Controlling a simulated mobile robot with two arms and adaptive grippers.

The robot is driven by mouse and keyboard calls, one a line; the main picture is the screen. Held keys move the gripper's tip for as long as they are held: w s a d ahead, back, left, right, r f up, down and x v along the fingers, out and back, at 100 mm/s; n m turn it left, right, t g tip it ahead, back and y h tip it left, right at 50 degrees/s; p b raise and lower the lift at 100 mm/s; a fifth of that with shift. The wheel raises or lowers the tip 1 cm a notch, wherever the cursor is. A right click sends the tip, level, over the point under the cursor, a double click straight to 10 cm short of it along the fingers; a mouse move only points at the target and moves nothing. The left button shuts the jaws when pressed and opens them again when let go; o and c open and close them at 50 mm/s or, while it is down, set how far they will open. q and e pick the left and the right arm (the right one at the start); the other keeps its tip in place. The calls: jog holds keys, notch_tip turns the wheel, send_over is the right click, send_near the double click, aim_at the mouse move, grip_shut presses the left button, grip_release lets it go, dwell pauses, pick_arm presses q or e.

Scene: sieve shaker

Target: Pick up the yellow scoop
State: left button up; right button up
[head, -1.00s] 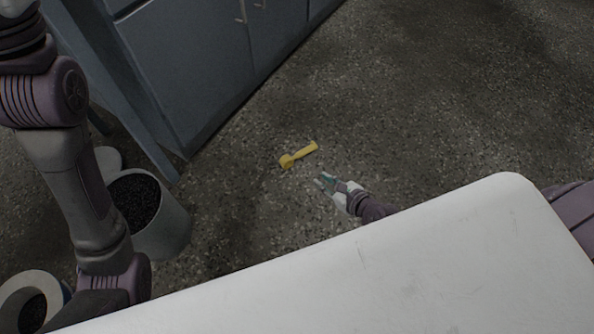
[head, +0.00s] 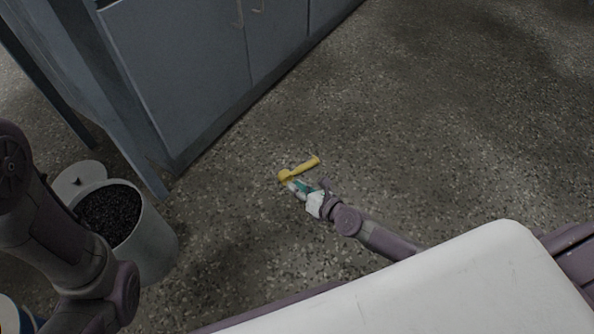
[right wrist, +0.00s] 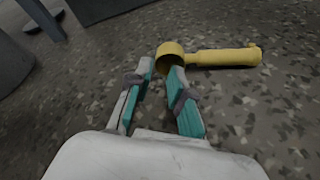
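The yellow scoop (head: 301,168) lies on the speckled floor, its round cup at the left and its handle pointing up and right in the head view. It also shows in the right wrist view (right wrist: 213,57), cup just beyond the fingertips and handle stretching right. My right gripper (head: 295,185) is low over the floor at the cup end. In the right wrist view its two teal-lined fingers (right wrist: 160,66) are apart with nothing between them but floor. The cup is close to the right-hand fingertip; I cannot tell if they touch. My left gripper is out of view; only my left arm shows.
A grey bucket of dark granules (head: 145,243) stands on the floor at the left, with a lid (head: 78,180) beside it. A blue-grey cabinet (head: 185,85) stands behind. The floor (head: 430,120) right of the scoop is clear.

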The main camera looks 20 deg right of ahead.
aim_at(279, 176)
jog(key=b+x, duration=0.2)
jog(key=x, duration=0.2)
jog(key=shift+w+a+f, duration=0.15)
jog(key=shift+f, duration=0.15)
jog(key=shift+w+a, duration=0.1)
jog(key=shift+w, duration=0.25)
grip_shut()
